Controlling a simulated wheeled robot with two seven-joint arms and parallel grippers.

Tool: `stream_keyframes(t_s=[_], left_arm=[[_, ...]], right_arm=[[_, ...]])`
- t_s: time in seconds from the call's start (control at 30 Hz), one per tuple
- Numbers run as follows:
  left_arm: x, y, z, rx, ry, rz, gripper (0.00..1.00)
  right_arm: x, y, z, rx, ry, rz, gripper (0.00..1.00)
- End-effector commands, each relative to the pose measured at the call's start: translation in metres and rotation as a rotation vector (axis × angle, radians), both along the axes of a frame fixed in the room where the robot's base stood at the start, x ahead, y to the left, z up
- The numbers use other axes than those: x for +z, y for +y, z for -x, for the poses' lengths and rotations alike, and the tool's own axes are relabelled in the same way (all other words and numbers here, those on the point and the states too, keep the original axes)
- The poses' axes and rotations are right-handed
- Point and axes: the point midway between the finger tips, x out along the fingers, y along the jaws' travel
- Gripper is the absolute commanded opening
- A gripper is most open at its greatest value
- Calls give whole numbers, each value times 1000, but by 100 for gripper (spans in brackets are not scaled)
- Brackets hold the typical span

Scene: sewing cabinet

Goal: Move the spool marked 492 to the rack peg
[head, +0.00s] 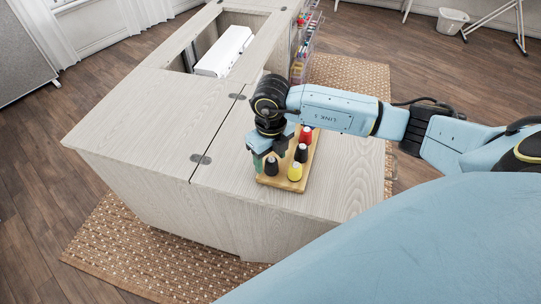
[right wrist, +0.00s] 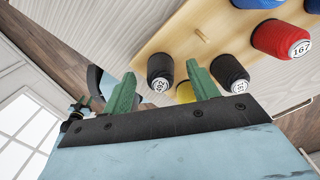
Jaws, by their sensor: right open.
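The spool marked 492 (right wrist: 160,72) is black with a white label end. In the right wrist view it shows between my right gripper's two green fingers, near the edge of the wooden rack (right wrist: 150,42). A bare rack peg (right wrist: 201,35) stands close by. My right gripper (head: 264,165) is open at the left end of the rack in the head view, beside a black spool (head: 271,168). Whether the fingers touch the spool cannot be told.
The rack also holds another black spool (head: 301,153), a yellow spool (head: 295,172), a red spool marked 167 (right wrist: 282,39) and a blue spool (right wrist: 258,3). The cabinet top (head: 225,190) is clear left of the rack. A white machine (head: 224,52) sits in the cabinet opening.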

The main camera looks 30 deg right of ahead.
Motion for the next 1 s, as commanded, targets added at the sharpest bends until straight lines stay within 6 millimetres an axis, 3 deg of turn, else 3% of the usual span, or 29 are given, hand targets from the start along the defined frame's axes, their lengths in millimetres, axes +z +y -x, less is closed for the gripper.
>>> stream_keyframes(t_s=[0.33, 0.53, 0.8, 1.0], left_arm=[[0, 8, 0, -8, 2, -11, 36], [8, 30, 2, -14, 7, -39, 36], [12, 14, 2, -5, 5, -19, 36], [14, 3, -3, -4, -4, -5, 36]], right_arm=[[2, 0, 0, 0, -1, 0, 59], [55, -1, -2, 2, -6, 0, 59], [112, -2, -2, 0, -3, 1, 59], [131, -2, -1, 0, -1, 0, 59]])
